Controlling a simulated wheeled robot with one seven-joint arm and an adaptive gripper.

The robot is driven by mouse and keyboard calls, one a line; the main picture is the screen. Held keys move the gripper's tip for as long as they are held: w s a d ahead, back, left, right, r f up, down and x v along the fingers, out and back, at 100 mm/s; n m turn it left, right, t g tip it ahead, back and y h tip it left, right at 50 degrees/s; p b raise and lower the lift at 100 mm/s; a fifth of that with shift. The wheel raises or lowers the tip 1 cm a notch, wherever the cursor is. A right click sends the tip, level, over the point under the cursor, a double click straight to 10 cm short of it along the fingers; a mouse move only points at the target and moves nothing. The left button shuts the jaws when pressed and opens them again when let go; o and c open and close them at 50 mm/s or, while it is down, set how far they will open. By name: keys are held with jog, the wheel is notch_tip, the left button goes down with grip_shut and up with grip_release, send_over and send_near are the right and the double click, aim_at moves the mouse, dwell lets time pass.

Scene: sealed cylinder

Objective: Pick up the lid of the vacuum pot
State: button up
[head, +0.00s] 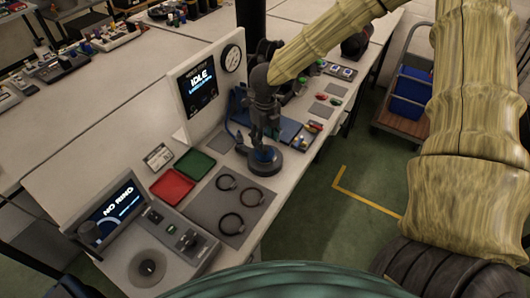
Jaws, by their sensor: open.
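A round dark grey pot (259,168) stands on the bench, which I take to be the vacuum pot. Something blue (265,154) shows on its top, right at my fingertips; I cannot tell whether it is part of the lid. My gripper (264,147) points down over the pot from above. Its jaws are open and close to the top, with the blue part between or just below them. Contact cannot be told, and the gripper hides part of the lid.
Left of the pot lie a green tray (195,164), a red tray (173,187) and a grey mat (222,186) with three dark rings. A panel reading IDLE with a gauge (231,58) stands behind. A control console (150,235) is at front left. Blue plates and small parts lie right.

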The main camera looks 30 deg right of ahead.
aim_at(265, 148)
jog(key=shift+f+p, duration=0.9)
jog(key=shift+f, duration=1.7)
grip_shut()
